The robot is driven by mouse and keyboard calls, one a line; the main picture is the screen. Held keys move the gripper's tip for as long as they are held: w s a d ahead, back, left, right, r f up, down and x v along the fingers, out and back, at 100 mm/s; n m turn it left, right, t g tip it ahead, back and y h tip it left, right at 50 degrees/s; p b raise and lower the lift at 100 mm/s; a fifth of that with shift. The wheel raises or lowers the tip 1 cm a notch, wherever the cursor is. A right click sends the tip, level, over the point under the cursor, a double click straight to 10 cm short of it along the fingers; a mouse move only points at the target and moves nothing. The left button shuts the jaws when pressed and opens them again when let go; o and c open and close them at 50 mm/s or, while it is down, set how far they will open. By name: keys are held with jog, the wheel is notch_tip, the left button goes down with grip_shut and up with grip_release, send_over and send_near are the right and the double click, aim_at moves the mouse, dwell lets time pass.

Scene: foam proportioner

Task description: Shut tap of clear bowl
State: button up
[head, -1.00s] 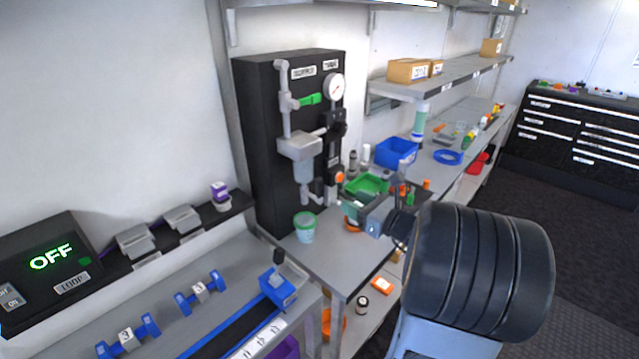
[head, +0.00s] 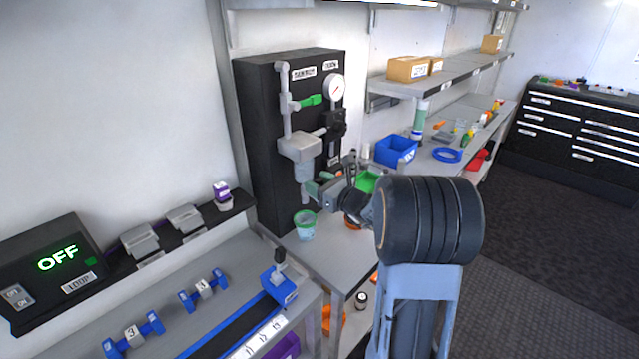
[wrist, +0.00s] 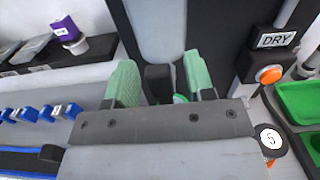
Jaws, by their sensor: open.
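The clear bowl (head: 304,169) hangs under a grey housing (head: 300,146) on the black panel (head: 262,130). In the head view, my gripper (head: 312,190) is just below and to the right of the bowl, near the pipe under it. In the wrist view, the two green fingers of my gripper (wrist: 160,82) are apart, with a dark block between them that I cannot identify. The bowl's tap is too small or hidden to make out. A green-rimmed cup (head: 304,226) stands on the bench below the bowl; a bit of green shows between the fingers.
A green lever (head: 311,100) and a gauge (head: 334,88) are higher on the panel. An orange button by a DRY label (wrist: 275,40) is right of my fingers. A green tray (wrist: 298,103) and blue bin (head: 397,150) stand to the right.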

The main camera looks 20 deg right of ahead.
grip_shut()
dwell(0.4)
